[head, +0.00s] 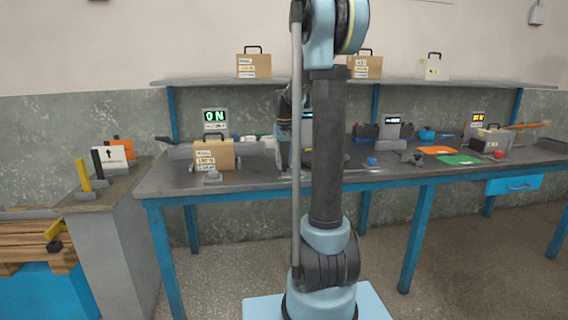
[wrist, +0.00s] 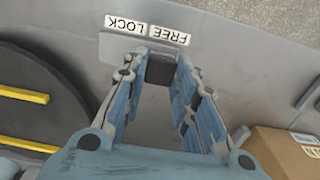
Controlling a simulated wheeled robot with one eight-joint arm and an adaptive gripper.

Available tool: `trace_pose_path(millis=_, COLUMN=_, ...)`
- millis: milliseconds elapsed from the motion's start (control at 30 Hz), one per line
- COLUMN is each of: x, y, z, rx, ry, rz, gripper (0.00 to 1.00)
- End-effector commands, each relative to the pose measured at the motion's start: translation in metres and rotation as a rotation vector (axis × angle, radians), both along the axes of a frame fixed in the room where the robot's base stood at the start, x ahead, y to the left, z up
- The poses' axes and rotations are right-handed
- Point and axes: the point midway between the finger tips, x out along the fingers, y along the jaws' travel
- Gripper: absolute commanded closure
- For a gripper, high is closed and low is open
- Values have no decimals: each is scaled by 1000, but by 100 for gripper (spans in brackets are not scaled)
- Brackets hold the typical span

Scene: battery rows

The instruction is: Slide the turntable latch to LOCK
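In the wrist view a dark latch block (wrist: 160,69) stands between my gripper's fingertips (wrist: 161,62). It lies near the FREE label (wrist: 168,35). The LOCK label (wrist: 127,24) is to the left of FREE, and both read upside down. The fingers are apart, one on each side of the block, and the block nearly fills the gap. I cannot tell whether they press on it. The dark round turntable (wrist: 40,105) with yellow strips is at the left. In the head view my arm hides most of the turntable and the latch.
A cardboard box (wrist: 280,150) is close on the right in the wrist view. A shelf (head: 205,81) with boxes runs above.

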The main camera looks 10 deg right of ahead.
Motion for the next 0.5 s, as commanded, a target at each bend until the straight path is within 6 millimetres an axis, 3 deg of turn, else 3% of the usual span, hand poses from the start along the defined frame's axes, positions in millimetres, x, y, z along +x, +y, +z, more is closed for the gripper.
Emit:
trace_pose_path(millis=233, x=0, y=-10, z=0, rx=0, ry=0, rz=-1, gripper=100)
trace_pose_path(millis=500, x=0, y=-47, z=0, rx=0, ry=0, rz=-3, gripper=100)
